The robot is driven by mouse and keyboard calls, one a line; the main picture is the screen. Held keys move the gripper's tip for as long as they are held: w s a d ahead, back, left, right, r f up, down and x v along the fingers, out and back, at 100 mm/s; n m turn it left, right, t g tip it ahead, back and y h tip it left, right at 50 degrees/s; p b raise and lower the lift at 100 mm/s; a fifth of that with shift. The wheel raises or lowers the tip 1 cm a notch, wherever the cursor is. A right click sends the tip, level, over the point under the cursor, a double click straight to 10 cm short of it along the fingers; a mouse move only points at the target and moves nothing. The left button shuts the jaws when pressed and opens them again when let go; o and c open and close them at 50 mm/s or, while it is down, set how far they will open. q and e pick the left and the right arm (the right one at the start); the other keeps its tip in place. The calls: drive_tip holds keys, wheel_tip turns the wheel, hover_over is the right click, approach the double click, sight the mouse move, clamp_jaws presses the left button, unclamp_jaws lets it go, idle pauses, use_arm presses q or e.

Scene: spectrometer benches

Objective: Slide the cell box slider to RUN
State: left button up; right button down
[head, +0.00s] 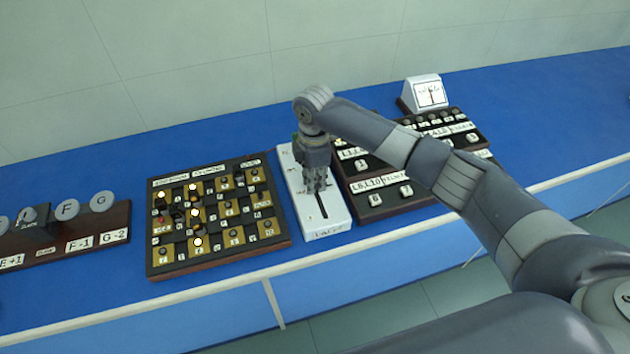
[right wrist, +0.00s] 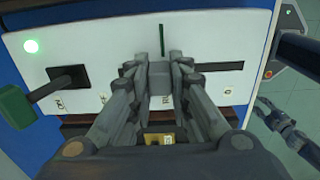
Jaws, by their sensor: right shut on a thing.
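The cell box (head: 327,228) is a long white box on the blue bench, with a dark slot running along its top. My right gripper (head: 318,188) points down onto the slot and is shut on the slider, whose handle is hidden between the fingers. In the right wrist view, the shut fingers (right wrist: 160,72) stand over the slot on the white box face (right wrist: 110,25). The slot (right wrist: 215,66) shows empty to the right of the fingers. Labels beside the slot are partly covered. A dark gripper, seemingly my left one (right wrist: 275,115), shows small at the right; its jaw state is unclear.
A green-knobbed lever (right wrist: 18,107) and a lit green lamp (right wrist: 31,46) are on the box. A dark board with lit lamps (head: 175,262) stands close on the left. A labelled black panel (head: 378,212) stands close on the right, with a white meter (head: 424,92) behind.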

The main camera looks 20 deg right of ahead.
drive_tip(key=c, duration=1.8)
unclamp_jaws()
drive_tip(key=shift+s, duration=0.3)
drive_tip(key=shift+c, duration=0.2)
drive_tip(key=o, duration=0.4)
drive_tip(key=shift+s+r, duration=0.1)
drive_tip(key=shift+c, duration=0.2)
use_arm(q)
drive_tip(key=shift+s+a, duration=0.1)
drive_tip(key=shift+s, duration=0.9)
use_arm(e)
drive_tip(key=shift+w, duration=0.2)
use_arm(q)
drive_tip(key=shift+w, duration=0.35)
use_arm(e)
wheel_tip(320, 180, up, 12)
drive_tip(key=shift+o, duration=0.4)
